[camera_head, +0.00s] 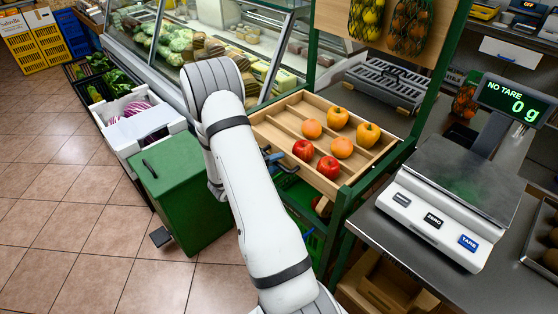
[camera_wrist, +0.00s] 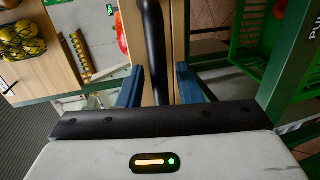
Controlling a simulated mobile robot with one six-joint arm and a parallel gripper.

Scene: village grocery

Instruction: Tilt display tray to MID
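The display tray (camera_head: 266,132) is a shallow wooden tray with slats, tilted in a green frame, holding several red, orange and yellow fruits or vegetables. My gripper (camera_head: 270,158) is at its front left edge in the head view, partly hidden by my arm. In the wrist view, the two blue fingers of my gripper (camera_wrist: 161,90) stand apart, one on each side of a black bar (camera_wrist: 155,45). The bar looks like the tray's handle. A gap shows beside the right finger, and contact with the left finger is unclear. Wood shows left of the bar.
A green bin (camera_head: 185,190) stands left of my arm. A scale (camera_head: 450,190) reading 0 g sits on the counter at right. Green crates (camera_head: 300,215) are below the tray. Netted fruit (camera_head: 408,25) hangs behind it. Floor at left is free.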

